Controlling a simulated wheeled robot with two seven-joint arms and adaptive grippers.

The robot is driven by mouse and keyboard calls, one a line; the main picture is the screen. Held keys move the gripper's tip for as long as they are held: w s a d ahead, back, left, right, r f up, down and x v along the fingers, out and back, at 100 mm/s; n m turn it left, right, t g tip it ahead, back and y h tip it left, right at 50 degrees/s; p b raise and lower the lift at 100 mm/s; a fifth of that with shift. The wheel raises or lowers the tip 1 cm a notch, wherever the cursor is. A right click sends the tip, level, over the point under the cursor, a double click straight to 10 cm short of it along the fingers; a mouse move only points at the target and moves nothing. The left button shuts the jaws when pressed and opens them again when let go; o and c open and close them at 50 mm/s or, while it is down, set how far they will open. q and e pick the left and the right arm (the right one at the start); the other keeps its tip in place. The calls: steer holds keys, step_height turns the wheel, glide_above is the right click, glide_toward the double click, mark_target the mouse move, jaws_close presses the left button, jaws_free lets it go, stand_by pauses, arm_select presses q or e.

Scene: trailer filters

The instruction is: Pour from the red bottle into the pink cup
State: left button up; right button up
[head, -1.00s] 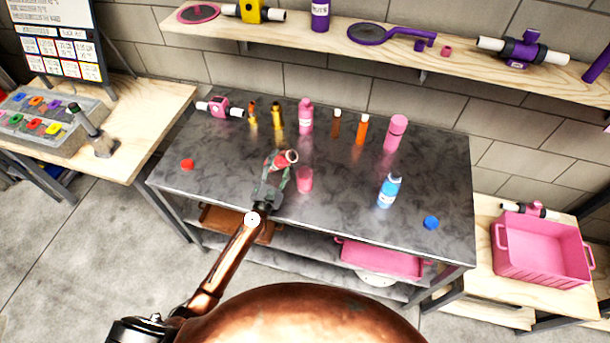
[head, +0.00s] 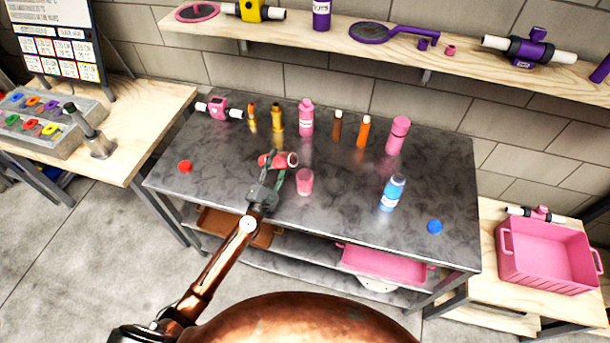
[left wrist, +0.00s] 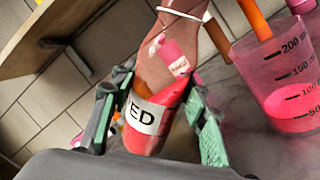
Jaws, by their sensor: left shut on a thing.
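The red bottle (head: 276,160) is see-through, with a white label and red liquid inside. My left gripper (head: 268,181) is shut on it, one finger on each side, and holds it above the dark table. In the head view it lies nearly level, its open mouth pointing right. The label and red liquid also show in the left wrist view (left wrist: 146,116). The pink cup (head: 305,182) stands upright on the table, right of the bottle and apart from it. In the left wrist view the cup (left wrist: 292,92) has measuring marks and pink liquid low inside. No falling stream is clear.
Several bottles and tubes, including a pink bottle (head: 306,118), stand along the table's back. A blue bottle (head: 393,192) and blue cap (head: 435,227) are at right. A red cap (head: 185,167) lies at left. The front middle of the dark table (head: 335,222) is clear.

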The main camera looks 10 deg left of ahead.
arm_select(q)
steer(key=shift+w+a+r+m+h+b, duration=0.1)
steer(key=shift+r+m+h+b, duration=0.1)
steer(key=shift+m, duration=0.2)
steer(key=shift+s+a+r+m+h+b, duration=0.1)
steer(key=shift+m+b, duration=0.1)
steer(key=shift+m, duration=0.2)
steer(key=shift+w+a+r+m+h+b, duration=0.1)
steer(key=shift+r+m+b, duration=0.1)
steer(key=shift+m, duration=0.2)
stand_by(1.6)
steer(key=shift+f+m+h+b, duration=0.1)
steer(key=shift+m+h+b, duration=0.2)
steer(key=shift+m+b, duration=0.7)
stand_by(1.5)
steer(key=shift+d+r+m+h+p, duration=0.2)
steer(key=shift+r+m+p, duration=0.2)
steer(key=shift+m, duration=0.25)
steer(key=shift+d+r+m+h+p, duration=0.1)
steer(key=shift+r+m+h+p, duration=0.15)
steer(key=shift+r+m, duration=0.3)
stand_by(1.5)
